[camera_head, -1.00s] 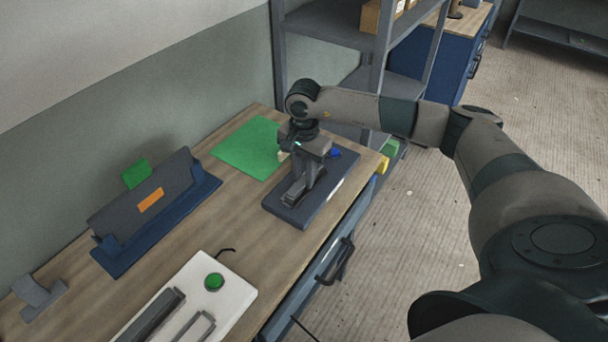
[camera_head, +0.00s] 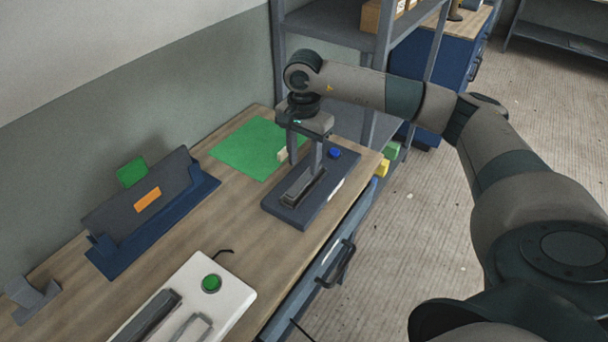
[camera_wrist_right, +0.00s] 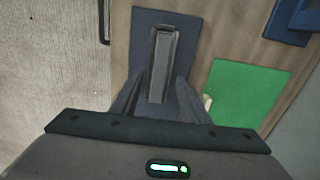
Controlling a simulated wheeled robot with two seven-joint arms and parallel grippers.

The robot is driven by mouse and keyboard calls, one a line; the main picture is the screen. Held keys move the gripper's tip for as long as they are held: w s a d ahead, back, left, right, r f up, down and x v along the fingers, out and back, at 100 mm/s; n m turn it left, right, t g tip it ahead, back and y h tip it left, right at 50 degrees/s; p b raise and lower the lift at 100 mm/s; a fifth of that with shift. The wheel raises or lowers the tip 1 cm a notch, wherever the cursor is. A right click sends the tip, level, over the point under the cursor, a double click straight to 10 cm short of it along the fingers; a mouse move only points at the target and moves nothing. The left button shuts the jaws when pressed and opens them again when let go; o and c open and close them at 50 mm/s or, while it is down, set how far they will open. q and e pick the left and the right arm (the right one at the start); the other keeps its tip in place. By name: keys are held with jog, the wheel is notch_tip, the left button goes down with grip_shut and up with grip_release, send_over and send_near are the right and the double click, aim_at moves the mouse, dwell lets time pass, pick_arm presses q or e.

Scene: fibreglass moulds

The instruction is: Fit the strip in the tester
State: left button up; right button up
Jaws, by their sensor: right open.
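The tester, as I take it, is a dark blue-grey plate (camera_head: 325,198) with a blue button (camera_head: 334,153), near the table's right edge. A long dark holder lies on it; the right wrist view shows its raised rim around a lighter grey bar, seemingly the strip (camera_wrist_right: 163,65). The bar looks flat and lengthwise in the holder; I cannot tell whether it is fully seated. My right gripper (camera_head: 304,167) is open above the holder, fingers pointing down. In the wrist view its fingers (camera_wrist_right: 158,82) stand on either side of the bar, apart from it. My left gripper is not in view.
A green mat (camera_head: 247,148) lies behind the tester, with a small cream block (camera_head: 282,155) near its edge. A blue stand (camera_head: 150,235) with an orange label is at left. A white device (camera_head: 235,297) with a green button is in front. Shelving (camera_head: 334,22) stands behind.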

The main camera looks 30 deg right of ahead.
aim_at(304, 179)
notch_tip(304, 179, up, 7)
jog(key=b, duration=0.2)
jog(key=shift+f, duration=0.2)
jog(key=shift+s+f, duration=0.1)
dwell(0.6)
